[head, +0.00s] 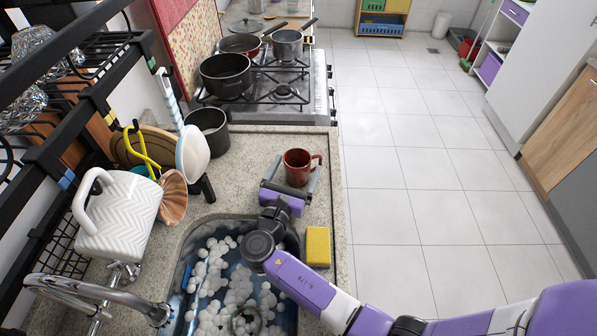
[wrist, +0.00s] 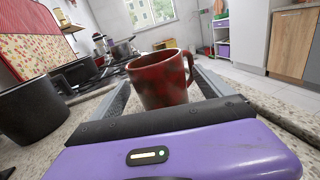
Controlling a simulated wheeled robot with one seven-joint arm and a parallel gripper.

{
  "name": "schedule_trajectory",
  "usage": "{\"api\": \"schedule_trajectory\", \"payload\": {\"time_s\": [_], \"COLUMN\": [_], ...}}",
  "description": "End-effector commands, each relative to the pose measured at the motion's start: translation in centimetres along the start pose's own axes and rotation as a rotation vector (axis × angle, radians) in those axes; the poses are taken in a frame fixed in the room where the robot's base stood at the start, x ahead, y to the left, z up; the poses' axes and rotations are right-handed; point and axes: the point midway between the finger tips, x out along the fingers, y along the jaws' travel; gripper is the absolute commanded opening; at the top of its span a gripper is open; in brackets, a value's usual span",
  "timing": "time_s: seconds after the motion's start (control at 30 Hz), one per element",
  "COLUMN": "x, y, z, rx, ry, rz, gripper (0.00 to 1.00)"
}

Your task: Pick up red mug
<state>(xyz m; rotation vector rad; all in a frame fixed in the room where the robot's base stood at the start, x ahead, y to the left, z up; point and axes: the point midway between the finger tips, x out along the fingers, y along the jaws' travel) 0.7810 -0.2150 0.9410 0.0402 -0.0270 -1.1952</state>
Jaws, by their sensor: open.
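The red mug (head: 297,169) stands upright on the speckled countertop beyond the sink, its handle pointing right. It is dark red with brownish patches. My gripper (head: 292,172) is low at the counter, open, with one finger on each side of the mug. In the wrist view the mug (wrist: 161,80) sits between the two fingers, with its lower part hidden behind the gripper's dark front edge. I cannot tell whether either finger touches it.
A yellow sponge (head: 318,246) lies near the sink's right edge. The sink (head: 186,262) holds water and white foam. A dark pot (head: 209,128) stands left of the mug. The stove (head: 318,88) is beyond. A black rack (head: 60,150) overhangs the left.

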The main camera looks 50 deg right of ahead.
Motion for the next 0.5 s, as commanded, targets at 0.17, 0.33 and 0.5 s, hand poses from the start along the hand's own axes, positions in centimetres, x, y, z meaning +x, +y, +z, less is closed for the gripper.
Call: {"api": "schedule_trajectory", "payload": {"time_s": [0.17,0.33,0.5], "x": [0.93,0.90,0.87], "y": [0.00,0.01,0.01], "z": [0.06,0.09,0.07], "rx": [0.001,0.001,0.001], "ry": [0.000,0.000,0.000], "rz": [0.000,0.001,0.001], "gripper": [0.90,0.90,0.57]}}
